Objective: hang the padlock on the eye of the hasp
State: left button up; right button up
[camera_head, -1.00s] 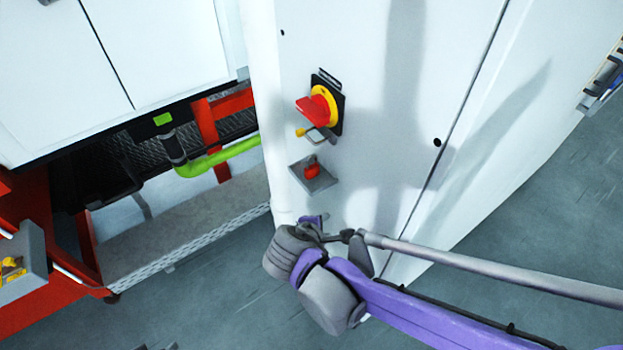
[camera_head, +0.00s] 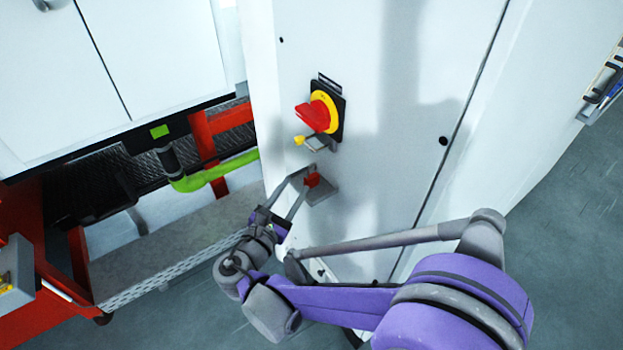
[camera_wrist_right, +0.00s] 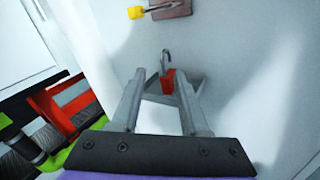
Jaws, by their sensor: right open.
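The red padlock (camera_head: 312,180) sits on a small grey shelf (camera_head: 322,196) on the white cabinet front. In the right wrist view the padlock (camera_wrist_right: 168,79) shows its thin hooked shackle pointing up. My right gripper (camera_head: 305,178) reaches up from below, jaws open, its fingertips at the padlock. In the wrist view my right gripper (camera_wrist_right: 162,75) has the padlock at or just beyond its tips; I cannot tell whether they touch it. The hasp (camera_head: 316,144), a grey piece with a yellow end, is above, under the switch. My left gripper is out of view.
A red rotary switch (camera_head: 312,116) on a yellow disc projects from the cabinet (camera_head: 390,130) above the hasp. To the left are a red frame (camera_head: 200,135) and a green pipe (camera_head: 215,172). The cabinet face right of the shelf is clear.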

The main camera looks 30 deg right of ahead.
aim_at(308, 170)
jog(key=x, duration=0.5)
jog(key=shift+s+d+r, duration=0.2)
jog(key=shift+s+r, duration=0.05)
jog(key=shift+r, duration=0.05)
grip_shut()
dwell(1.0)
